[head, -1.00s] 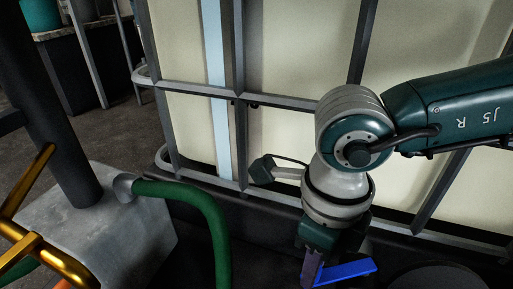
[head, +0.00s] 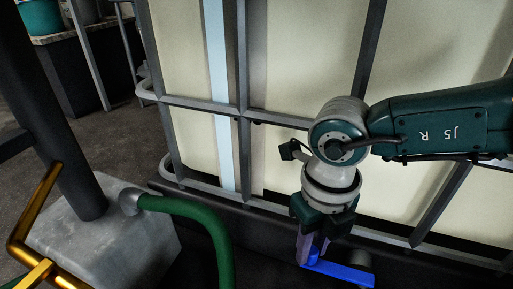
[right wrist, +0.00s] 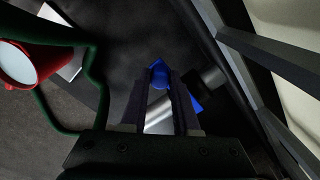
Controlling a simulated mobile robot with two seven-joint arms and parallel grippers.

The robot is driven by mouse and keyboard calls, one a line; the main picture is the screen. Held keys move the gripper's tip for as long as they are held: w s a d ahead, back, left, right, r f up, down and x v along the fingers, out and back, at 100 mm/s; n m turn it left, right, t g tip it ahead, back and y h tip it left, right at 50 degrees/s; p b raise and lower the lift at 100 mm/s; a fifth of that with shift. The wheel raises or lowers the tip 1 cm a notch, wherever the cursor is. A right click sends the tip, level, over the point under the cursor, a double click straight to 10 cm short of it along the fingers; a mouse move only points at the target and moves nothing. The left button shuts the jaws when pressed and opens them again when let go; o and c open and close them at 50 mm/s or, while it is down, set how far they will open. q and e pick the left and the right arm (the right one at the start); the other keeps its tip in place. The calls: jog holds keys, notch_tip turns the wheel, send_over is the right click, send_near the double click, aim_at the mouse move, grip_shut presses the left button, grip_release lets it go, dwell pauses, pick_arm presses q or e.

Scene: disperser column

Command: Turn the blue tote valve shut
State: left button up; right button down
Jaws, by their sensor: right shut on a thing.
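The blue valve handle (head: 345,274) is low in front of the caged cream tote (head: 300,60), and it points right and slightly down in the head view. My right gripper (head: 311,251) reaches down from above and is shut on the handle near its left end. In the right wrist view, blue parts of the handle (right wrist: 196,103) show between and beside the fingers of the gripper (right wrist: 163,80). A grey cylindrical part (head: 358,258) sits just behind the handle. The fingers hide part of the valve. My left gripper is not in view.
A green hose (head: 212,225) curves down left of the gripper from a grey block (head: 105,240). A dark column (head: 60,130) and golden pipes (head: 32,215) stand at the left. The tote's grey cage bars (head: 200,103) are close behind my right arm. A red-rimmed round object (right wrist: 20,65) shows in the right wrist view.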

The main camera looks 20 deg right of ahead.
dwell(0.3)
jog(key=c, duration=0.6)
grip_release()
jog(key=shift+c, duration=0.2)
jog(key=shift+r, duration=0.1)
notch_tip(320, 180, up, 10)
jog(key=p, duration=0.7)
